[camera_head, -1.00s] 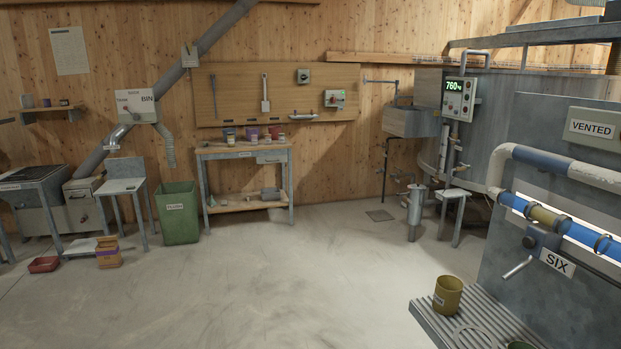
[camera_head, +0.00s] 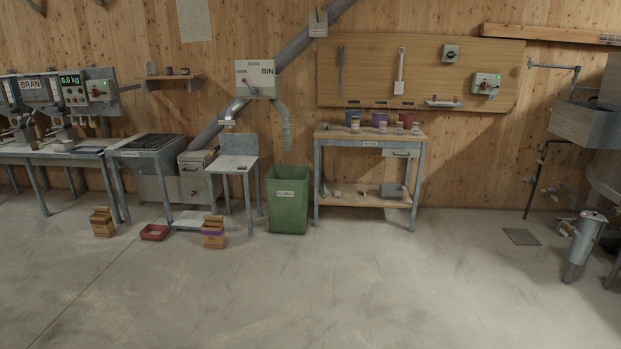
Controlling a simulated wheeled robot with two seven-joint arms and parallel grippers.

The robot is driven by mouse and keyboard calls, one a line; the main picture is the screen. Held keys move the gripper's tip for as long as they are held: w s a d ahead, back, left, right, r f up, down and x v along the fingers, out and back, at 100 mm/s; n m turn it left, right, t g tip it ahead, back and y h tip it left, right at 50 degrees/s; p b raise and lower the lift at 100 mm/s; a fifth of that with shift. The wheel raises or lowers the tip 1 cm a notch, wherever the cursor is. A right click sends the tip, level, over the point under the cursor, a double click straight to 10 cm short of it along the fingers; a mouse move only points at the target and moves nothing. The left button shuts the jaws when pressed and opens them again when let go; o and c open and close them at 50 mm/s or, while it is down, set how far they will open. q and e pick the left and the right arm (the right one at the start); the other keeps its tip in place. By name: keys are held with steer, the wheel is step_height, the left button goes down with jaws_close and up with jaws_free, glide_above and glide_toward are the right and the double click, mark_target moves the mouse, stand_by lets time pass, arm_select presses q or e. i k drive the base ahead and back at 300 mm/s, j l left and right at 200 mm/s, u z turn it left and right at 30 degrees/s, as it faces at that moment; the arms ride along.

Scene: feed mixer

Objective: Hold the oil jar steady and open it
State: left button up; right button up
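Several small tubs and jars stand on top of the workbench (camera_head: 325,134) in the middle of the view. Among them are a purple tub (camera_head: 379,119) and a small pale-lidded jar (camera_head: 399,128). They are too small and far off to tell which, if any, is the oil jar, or to read labels. Neither of my grippers shows in the view.
A green FLUSH bin (camera_head: 287,208) stands left of the workbench. A small metal table (camera_head: 238,164), brown sacks (camera_head: 214,235) and a red tray (camera_head: 154,232) are further left. A metal canister (camera_head: 585,240) stands at right. The floor ahead is clear.

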mark_target(355, 123)
steer(key=i+u, duration=0.2)
steer(key=i, duration=2.7)
steer(key=i+j+z, duration=0.15)
steer(key=i, duration=0.8)
